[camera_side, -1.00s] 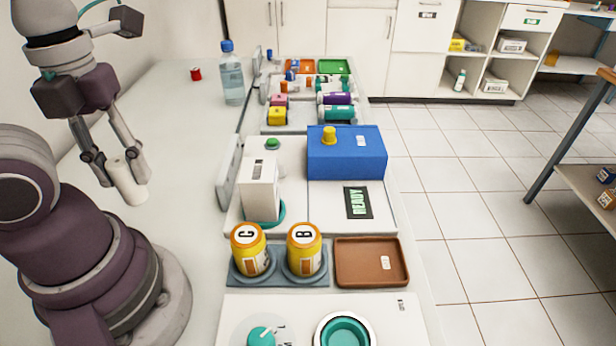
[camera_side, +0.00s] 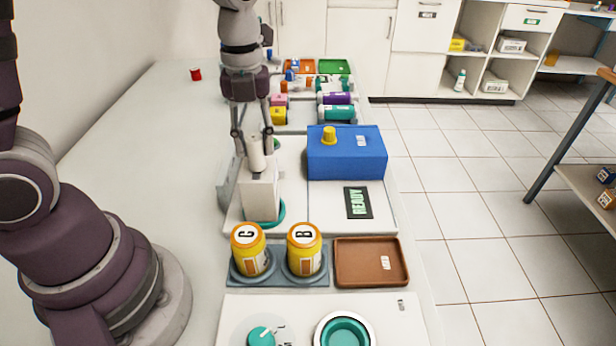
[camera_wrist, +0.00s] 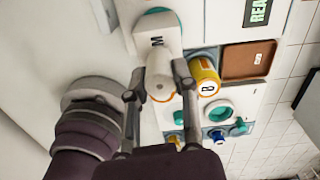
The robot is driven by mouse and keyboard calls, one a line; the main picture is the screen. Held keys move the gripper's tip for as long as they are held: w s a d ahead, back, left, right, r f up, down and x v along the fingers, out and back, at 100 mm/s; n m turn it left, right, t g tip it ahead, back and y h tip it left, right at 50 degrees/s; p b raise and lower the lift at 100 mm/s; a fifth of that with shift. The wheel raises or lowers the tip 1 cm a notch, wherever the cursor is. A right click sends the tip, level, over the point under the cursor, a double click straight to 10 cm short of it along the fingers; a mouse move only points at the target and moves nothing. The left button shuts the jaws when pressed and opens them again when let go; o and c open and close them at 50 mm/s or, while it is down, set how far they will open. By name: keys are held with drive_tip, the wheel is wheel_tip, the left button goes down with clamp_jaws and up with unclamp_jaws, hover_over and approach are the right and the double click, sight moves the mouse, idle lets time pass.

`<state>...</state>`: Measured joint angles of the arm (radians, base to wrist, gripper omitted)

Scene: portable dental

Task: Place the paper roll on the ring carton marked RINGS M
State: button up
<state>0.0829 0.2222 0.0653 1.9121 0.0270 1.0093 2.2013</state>
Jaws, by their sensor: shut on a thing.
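The paper roll (camera_side: 257,157) is a small white cylinder, upright between the fingers of my gripper (camera_side: 254,140). My gripper is shut on it. In the wrist view the roll (camera_wrist: 160,85) shows between the two fingertips (camera_wrist: 160,82). The ring carton (camera_side: 261,197) is a tall white box standing on a teal round base. In the wrist view the carton (camera_wrist: 158,32) carries a dark M mark. In the side view the roll's lower end overlaps the carton's top area. I cannot tell whether they touch.
A blue box (camera_side: 346,155) with a yellow knob stands right of the carton. Two yellow jars, C (camera_side: 250,250) and B (camera_side: 304,250), stand in front, beside a brown tray (camera_side: 371,263). A READY display (camera_side: 358,202) lies right. The white counter at left (camera_side: 175,130) is mostly clear.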

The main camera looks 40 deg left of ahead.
drive_tip(key=shift+f, duration=0.2)
drive_tip(key=o, duration=0.9)
drive_tip(key=shift+c, duration=0.2)
wheel_tip(320, 180, up, 12)
drive_tip(key=f, duration=0.1)
drive_tip(key=n+t, duration=0.3)
drive_tip(key=n, duration=1.1)
approach(254, 137)
drive_tip(key=s, duration=0.2)
drive_tip(key=s+f+n+t, duration=0.1)
drive_tip(key=n, duration=0.3)
drive_tip(key=f+n, duration=0.1)
drive_tip(key=n, duration=0.3)
drive_tip(key=s+f+n+t, duration=0.1)
drive_tip(key=n, duration=0.2)
drive_tip(key=shift+s+a+f+n+t, duration=0.3)
drive_tip(key=shift+a+f+n, duration=0.05)
drive_tip(key=shift+a+n, duration=0.05)
